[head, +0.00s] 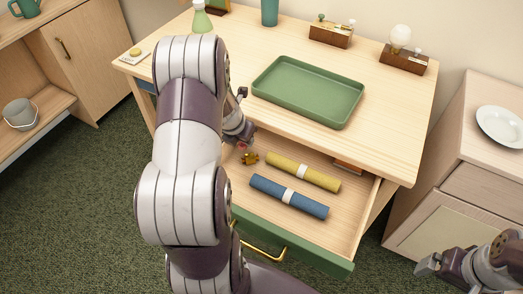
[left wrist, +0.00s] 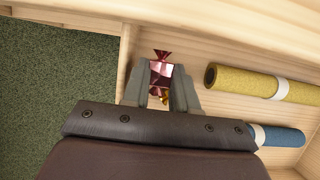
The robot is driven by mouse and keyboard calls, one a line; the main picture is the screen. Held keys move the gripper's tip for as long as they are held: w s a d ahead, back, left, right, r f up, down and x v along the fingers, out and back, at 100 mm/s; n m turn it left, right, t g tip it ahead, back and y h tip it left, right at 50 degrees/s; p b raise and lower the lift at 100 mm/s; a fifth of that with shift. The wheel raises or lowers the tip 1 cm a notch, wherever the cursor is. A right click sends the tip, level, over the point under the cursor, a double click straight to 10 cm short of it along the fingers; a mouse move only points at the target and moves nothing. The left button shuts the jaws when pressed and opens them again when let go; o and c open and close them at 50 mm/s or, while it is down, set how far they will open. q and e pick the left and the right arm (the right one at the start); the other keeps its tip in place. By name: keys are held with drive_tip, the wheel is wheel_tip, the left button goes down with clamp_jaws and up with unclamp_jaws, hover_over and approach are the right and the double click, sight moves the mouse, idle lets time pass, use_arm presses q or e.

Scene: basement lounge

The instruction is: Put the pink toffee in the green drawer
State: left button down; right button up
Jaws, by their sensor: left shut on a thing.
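The pink toffee (left wrist: 161,72) is a shiny wrapped sweet with a twisted end. In the left wrist view my left gripper (left wrist: 162,80) is shut on it, with a finger on each side. In the head view the left gripper (head: 243,142) is over the left part of the open green drawer (head: 318,255), and the toffee shows only as a small pink spot. The drawer's wooden floor is below; the toffee's height above it is hard to tell. My right gripper (head: 428,264) is at the lower right, apart from the drawer; its jaw opening is unclear.
The drawer holds a yellow roll (head: 318,178), a blue roll (head: 268,186) and a small gold item (head: 249,158) close to the left gripper. The desk top above carries a green tray (head: 308,92). A cabinet with a white plate (head: 501,125) stands to the right.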

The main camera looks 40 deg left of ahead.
sight(259, 144)
use_arm(q)
drive_tip(key=shift+f, duration=0.8)
drive_tip(key=shift+w+d, duration=0.15)
drive_tip(key=shift+w, duration=0.1)
drive_tip(key=w+d, duration=0.1)
drive_tip(key=w+p, duration=0.1)
drive_tip(key=w, duration=0.1)
drive_tip(key=shift+d+r, duration=0.15)
drive_tip(key=shift+d, duration=0.2)
drive_tip(key=shift+f+b, duration=0.5)
drive_tip(key=shift+f, duration=0.3)
use_arm(e)
drive_tip(key=shift+f, duration=0.2)
use_arm(q)
drive_tip(key=shift+r, duration=0.1)
drive_tip(key=c, duration=0.9)
unclamp_jaws()
use_arm(e)
drive_tip(key=shift+f, duration=0.1)
